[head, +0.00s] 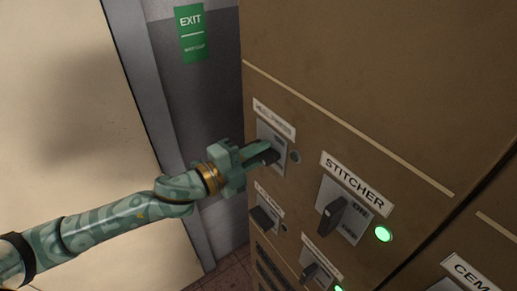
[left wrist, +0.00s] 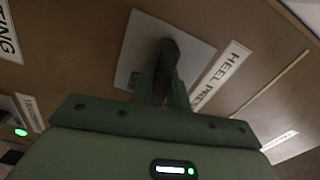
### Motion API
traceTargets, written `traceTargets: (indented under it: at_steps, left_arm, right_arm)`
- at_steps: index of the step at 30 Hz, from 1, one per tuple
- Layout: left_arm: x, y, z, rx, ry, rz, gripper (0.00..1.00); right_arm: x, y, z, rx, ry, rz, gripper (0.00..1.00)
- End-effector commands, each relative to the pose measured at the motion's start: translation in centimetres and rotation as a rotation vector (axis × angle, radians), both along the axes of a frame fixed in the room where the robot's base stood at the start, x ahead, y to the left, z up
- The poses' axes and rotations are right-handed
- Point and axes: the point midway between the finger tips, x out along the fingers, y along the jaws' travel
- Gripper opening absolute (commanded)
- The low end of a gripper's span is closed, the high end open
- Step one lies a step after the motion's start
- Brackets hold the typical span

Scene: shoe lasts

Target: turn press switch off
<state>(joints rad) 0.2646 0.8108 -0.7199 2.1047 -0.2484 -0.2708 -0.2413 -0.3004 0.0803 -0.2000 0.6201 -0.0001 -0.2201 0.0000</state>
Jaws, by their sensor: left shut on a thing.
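The press switch has a grey plate (head: 266,132) at the upper left of the brown cabinet front. Its label (head: 274,118) is partly legible in the head view and reads "HEEL PRE..." in the left wrist view (left wrist: 222,72). My left gripper (head: 266,154) is shut on the dark switch handle (left wrist: 168,52), which stands out from the plate. The fingers hide part of the handle, so its exact setting is hard to read. The round lamp (head: 295,157) beside this switch is dark. My right gripper is not in view.
The stitcher switch (head: 332,216) is to the lower right, its lamp (head: 383,234) lit green. Another switch (head: 264,217) with a dark lamp is below, and a lower one (head: 312,271) has a green lamp. A green exit sign (head: 191,33) hangs behind.

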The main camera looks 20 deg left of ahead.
Motion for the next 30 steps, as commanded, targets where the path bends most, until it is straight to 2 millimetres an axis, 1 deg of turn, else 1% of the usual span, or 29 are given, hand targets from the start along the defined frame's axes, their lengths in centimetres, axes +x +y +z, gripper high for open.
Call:
traceTargets:
  at_steps: [6,12,28,29,30]
  left_arm:
    - [-0.05,-0.04,-0.02,0.09,-0.069,-0.001,0.0]
    - [-0.05,-0.04,-0.11,0.137,-0.104,-0.001,0.0]
    - [-0.06,-0.03,-0.2,0.156,-0.118,0.0,0.0]
    - [-0.06,-0.03,-0.2,0.156,-0.118,0.0,0.22]
    - [-0.05,-0.02,-0.2,0.156,-0.118,0.0,0.33]
  right_arm:
    - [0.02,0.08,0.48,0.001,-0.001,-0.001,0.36]
    - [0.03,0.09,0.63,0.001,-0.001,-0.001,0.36]
    - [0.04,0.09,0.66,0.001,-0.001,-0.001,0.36]
    - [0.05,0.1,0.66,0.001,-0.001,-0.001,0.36]
    - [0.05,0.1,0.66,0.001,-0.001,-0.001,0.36]
